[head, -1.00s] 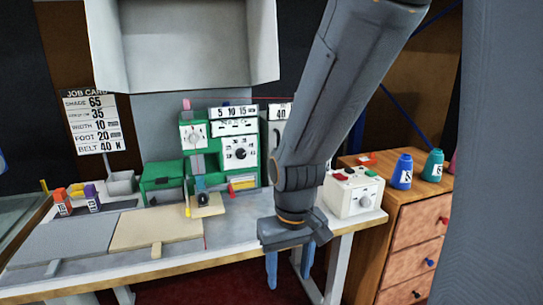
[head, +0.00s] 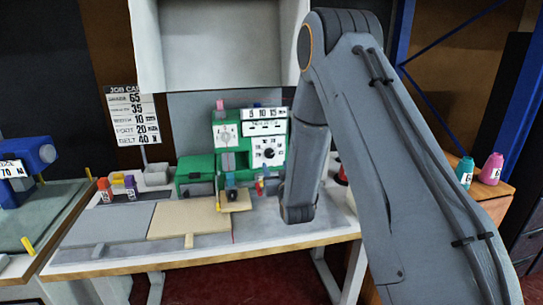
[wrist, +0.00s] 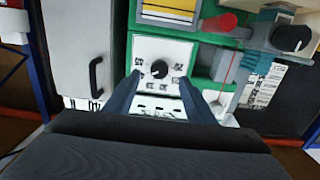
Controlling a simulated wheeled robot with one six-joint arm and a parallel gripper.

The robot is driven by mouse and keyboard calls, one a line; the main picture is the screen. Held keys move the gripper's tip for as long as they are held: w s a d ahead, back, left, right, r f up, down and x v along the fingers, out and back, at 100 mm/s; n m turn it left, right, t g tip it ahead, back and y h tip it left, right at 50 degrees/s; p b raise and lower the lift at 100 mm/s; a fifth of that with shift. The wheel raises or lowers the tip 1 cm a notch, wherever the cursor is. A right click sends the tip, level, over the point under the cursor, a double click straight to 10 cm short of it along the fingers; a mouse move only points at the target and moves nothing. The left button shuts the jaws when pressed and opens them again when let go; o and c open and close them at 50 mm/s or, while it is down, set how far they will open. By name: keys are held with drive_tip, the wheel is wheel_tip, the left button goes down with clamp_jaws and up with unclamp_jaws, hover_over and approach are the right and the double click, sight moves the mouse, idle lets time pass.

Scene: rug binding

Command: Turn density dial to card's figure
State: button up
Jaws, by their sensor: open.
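The job card (head: 130,114) stands on a post at the back left; its lines show 65, 35, 10, 20 and 40, with labels hard to read. The green machine has a white panel with a black dial (head: 268,153) and a smaller upper-left dial (head: 225,133). My gripper (wrist: 159,82) is open and empty. Its two blue fingers appear either side of that dial, apart from it. In the head view my arm hides the gripper.
A second dark knob (wrist: 291,38) and a red part (wrist: 219,23) show at the upper right of the wrist view. A grey cabinet with a black handle (wrist: 96,77) is at left. The bench (head: 130,222) front is mostly clear. Thread cones (head: 490,169) stand at right.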

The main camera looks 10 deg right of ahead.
sight(270, 155)
drive_tip(key=shift+w+r+p, duration=0.2)
drive_tip(key=shift+w+p, duration=0.65)
drive_tip(key=shift+w, duration=3.1)
drive_tip(key=c, duration=1)
